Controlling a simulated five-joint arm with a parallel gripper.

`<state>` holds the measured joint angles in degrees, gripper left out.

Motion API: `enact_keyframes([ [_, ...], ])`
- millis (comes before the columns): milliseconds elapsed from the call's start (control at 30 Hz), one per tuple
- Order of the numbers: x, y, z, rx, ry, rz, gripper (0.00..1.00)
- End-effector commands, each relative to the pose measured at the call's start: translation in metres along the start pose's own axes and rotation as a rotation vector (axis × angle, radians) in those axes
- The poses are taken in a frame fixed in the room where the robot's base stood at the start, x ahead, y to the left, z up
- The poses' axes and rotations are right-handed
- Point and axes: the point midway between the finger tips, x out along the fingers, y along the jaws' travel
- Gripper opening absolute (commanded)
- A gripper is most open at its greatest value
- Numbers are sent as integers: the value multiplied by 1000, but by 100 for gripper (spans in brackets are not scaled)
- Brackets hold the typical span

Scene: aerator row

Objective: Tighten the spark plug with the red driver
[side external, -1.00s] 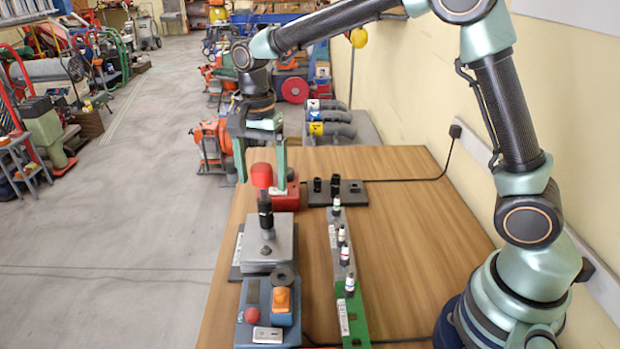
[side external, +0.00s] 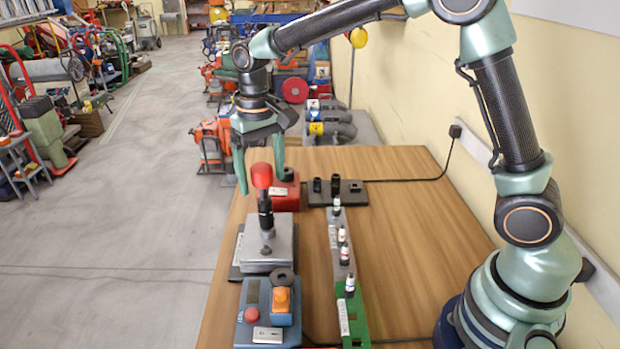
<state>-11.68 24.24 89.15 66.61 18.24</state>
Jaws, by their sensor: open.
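The red-topped driver (side external: 263,180) stands upright on the grey block (side external: 268,252), its black lower part (side external: 266,215) over a fitting on the block's top. The spark plug's own body cannot be told apart under the driver. My gripper (side external: 261,183) is open and points down, with one finger on each side of the red handle as seen here. Whether the fingers are level in depth with the handle cannot be told; no contact shows.
A red box (side external: 287,194) stands behind the driver, with a black socket holder (side external: 338,191) to its right. A grey and green rack (side external: 347,290) holds several small white-capped bottles. A blue control box (side external: 268,318) is in front. The table's right half (side external: 415,235) is clear.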

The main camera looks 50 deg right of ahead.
Motion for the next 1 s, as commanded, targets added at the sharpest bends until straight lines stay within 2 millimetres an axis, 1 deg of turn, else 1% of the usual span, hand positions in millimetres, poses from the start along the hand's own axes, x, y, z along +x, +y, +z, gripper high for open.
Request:
enact_keyframes([
  [100, 0, 0, 0, -102, 0, 0, 86],
  [200, 0, 0, 0, -140, 0, 0, 86],
  [700, 2, 0, 0, -141, 0, 0, 86],
  [767, 2, 0, 0, -141, 0, 0, 63],
  [800, 2, 0, 0, -141, 0, 0, 48],
  [867, 2, 0, 0, -140, 0, 0, 25],
  [900, 2, 0, 0, -140, 0, 0, 10],
  [933, 2, 0, 0, -140, 0, 0, 0],
  [1000, 2, 0, 0, -140, 0, 0, 0],
])
